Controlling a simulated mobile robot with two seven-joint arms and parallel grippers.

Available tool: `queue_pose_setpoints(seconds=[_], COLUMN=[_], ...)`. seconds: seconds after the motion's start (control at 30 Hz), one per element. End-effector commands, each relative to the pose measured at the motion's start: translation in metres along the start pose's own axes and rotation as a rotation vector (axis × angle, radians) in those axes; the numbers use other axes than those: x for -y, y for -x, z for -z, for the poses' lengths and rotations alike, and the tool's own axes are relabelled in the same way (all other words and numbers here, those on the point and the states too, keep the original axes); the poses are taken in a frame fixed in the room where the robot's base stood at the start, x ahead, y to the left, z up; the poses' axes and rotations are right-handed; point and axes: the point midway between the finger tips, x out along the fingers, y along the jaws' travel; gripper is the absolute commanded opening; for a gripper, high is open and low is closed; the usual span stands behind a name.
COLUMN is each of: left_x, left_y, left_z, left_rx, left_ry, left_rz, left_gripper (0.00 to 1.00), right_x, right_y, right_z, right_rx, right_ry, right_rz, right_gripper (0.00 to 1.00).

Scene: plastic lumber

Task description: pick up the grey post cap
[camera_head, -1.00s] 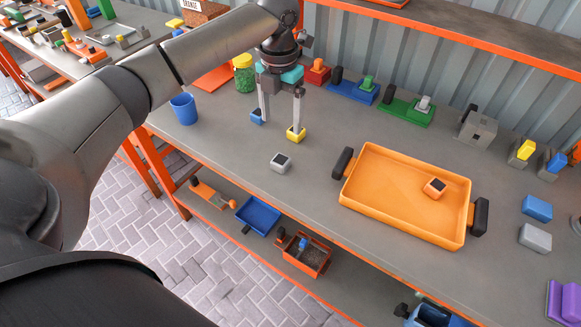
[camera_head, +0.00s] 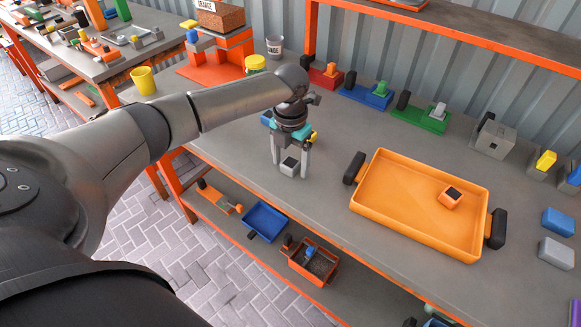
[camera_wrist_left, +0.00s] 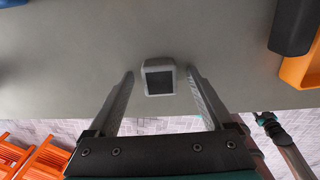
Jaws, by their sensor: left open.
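The grey post cap (camera_head: 289,166) is a small light-grey block with a dark square on its upper face. It stands on the grey workbench (camera_head: 330,220), near the front edge. My left gripper (camera_head: 290,169) points down over it, open, with one finger on each side of the cap. In the left wrist view, the cap (camera_wrist_left: 158,77) lies between the tips of the open fingers (camera_wrist_left: 159,74), with a gap showing on both sides.
An orange tray (camera_head: 370,205) with black handles stands to the right, holding an orange cap (camera_head: 450,197). A yellow piece (camera_head: 314,137) is close behind my gripper. Colored fixtures line the back. A yellow cup (camera_head: 143,80) stands at the left. Bench between cap and tray is clear.

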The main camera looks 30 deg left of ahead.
Motion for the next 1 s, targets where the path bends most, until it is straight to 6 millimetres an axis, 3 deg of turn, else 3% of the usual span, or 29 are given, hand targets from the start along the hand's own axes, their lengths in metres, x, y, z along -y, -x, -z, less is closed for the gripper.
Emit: queue_pose_setpoints(seconds=[0.17, 0.9, 1.0], left_x=[-0.0001, -0.0005, -0.0005], left_y=[0.0005, 0.001, 0.0011], left_z=[-0.0003, -0.0004, -0.0005], left_rx=[0.001, 0.001, 0.001], left_ry=[0.0, 0.001, 0.001], left_rz=[0.0, 0.0, 0.0], left_gripper=[0.85, 0.02, 0.0], right_x=[-0.0024, -0.003, -0.0031], right_y=[0.0004, 0.0004, 0.0004], right_z=[-0.0005, 0.0003, 0.0004], right_rx=[0.001, -0.001, -0.002], right_ry=[0.001, 0.001, 0.001], right_rz=[-0.003, -0.004, -0.004], right_gripper=[0.5, 0.5, 0.5])
